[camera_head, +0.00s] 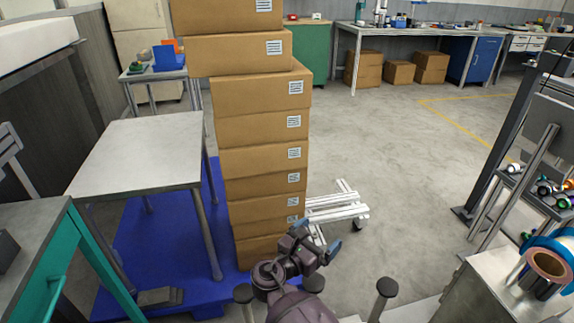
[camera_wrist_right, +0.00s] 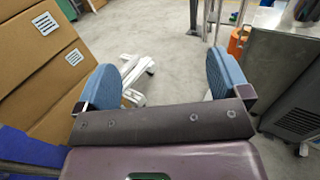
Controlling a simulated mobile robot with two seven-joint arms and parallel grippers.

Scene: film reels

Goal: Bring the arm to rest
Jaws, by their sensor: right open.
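My right gripper (camera_head: 331,251) is low in the middle of the head view, in front of the stack of boxes and to its right. In the right wrist view its two blue fingers (camera_wrist_right: 165,85) stand wide apart, with only floor and a white frame beyond between them. It is open and empty. My left gripper shows in neither view.
A tall stack of cardboard boxes (camera_head: 262,160) stands close left of the gripper. A blue platform (camera_head: 135,235) and a grey table (camera_head: 140,152) are further left. A white wheeled frame (camera_head: 338,207) lies just beyond. Film reels (camera_head: 547,265) sit on a cabinet at right. Central floor is clear.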

